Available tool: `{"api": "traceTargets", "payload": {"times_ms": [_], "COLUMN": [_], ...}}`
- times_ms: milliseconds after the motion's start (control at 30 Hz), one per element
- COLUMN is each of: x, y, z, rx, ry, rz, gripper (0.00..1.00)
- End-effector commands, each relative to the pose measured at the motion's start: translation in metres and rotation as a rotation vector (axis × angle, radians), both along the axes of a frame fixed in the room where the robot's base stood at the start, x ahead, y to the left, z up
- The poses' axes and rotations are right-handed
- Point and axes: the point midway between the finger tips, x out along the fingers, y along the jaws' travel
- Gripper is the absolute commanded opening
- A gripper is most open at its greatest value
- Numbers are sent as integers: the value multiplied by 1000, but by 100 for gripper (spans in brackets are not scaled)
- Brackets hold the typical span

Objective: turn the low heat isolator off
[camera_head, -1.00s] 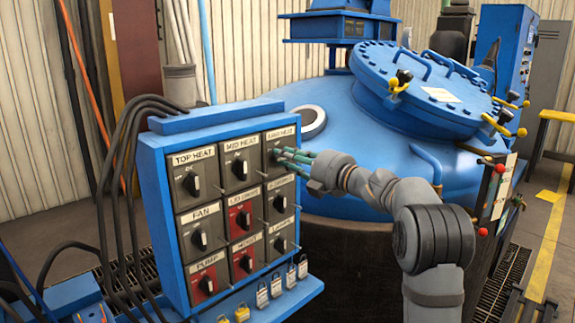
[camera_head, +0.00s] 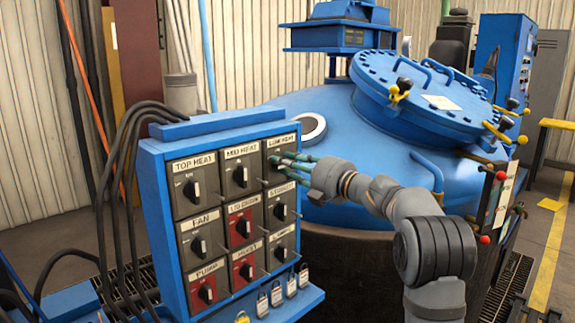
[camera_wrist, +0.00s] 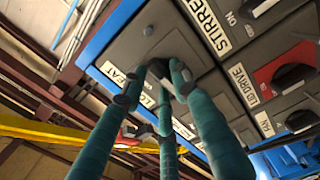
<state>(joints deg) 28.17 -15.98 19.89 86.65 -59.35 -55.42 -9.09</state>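The low heat isolator (camera_head: 284,142) is the top right grey switch on the blue panel in the head view. Its label is partly readable, and my gripper's green fingers cover most of its knob. My gripper (camera_head: 280,162) reaches in from the right with its fingertips at the switch face. In the wrist view, my gripper (camera_wrist: 160,78) has its fingers drawn in around the dark knob (camera_wrist: 166,72) of the low heat isolator (camera_wrist: 137,45). The fingertips look to be touching the knob's sides. The knob's pointer and its setting are hidden by the fingers.
The stirrer switch (camera_head: 279,206) sits directly below, and the mid heat switch (camera_head: 241,174) is beside it on the left. A red lid drive switch (camera_head: 241,222) is diagonal to it. Padlocks (camera_head: 276,293) hang along the panel's lower ledge. The blue furnace vessel (camera_head: 335,165) stands close behind my arm.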

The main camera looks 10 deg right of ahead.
Motion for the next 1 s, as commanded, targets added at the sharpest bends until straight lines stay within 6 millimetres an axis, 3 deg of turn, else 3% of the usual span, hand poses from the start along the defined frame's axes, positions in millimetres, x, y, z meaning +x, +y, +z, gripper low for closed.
{"api": "traceTargets", "payload": {"times_ms": [133,533,1000], "x": [0,-8,-83], "y": [0,-7,-56], "z": [-1,-1,0], "rx": [0,1,1], "ry": [1,2,2], "rz": [0,-2,-3], "gripper": [39,40,40]}}
